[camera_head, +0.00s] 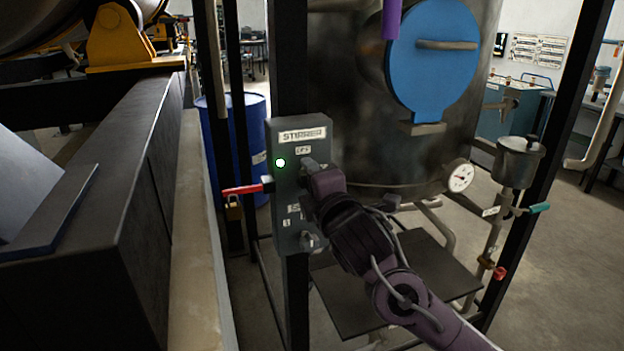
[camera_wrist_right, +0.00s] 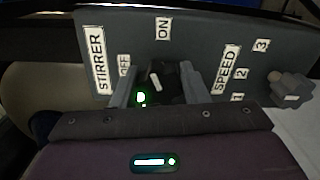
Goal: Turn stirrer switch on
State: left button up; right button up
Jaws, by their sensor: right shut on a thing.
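The grey stirrer box (camera_head: 286,200) is fixed to a dark post and carries a STIRRER label. My right gripper (camera_head: 310,168) reaches its front from the lower right. In the right wrist view its two fingers (camera_wrist_right: 158,84) are shut on the black stirrer switch (camera_wrist_right: 156,82), one on each side. The switch's white mark points roughly toward the ON label (camera_wrist_right: 163,27); the OFF label (camera_wrist_right: 124,65) is beside the left finger. A green lamp (camera_head: 280,163) is lit on the box. The gripper hides the switch in the head view. My left gripper is not in view.
A speed knob (camera_wrist_right: 290,88) sits beside the SPEED label, lower on the box (camera_head: 310,241). A red handle (camera_head: 248,188) with a padlock (camera_head: 234,208) sticks out left. The steel vessel with a blue round cover (camera_head: 434,75) stands behind; a dark beam (camera_head: 100,200) fills the left.

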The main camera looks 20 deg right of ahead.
jog(key=m, duration=0.4)
jog(key=shift+f+m+p, duration=0.15)
jog(key=shift+m+p, duration=0.15)
jog(key=shift+p, duration=0.05)
dwell(0.4)
jog(key=o, duration=1)
jog(key=shift+c, duration=0.2)
jog(key=s+b, duration=0.2)
jog(key=s, duration=0.5)
jog(key=shift+s, duration=0.4)
jog(key=shift+d, duration=0.15)
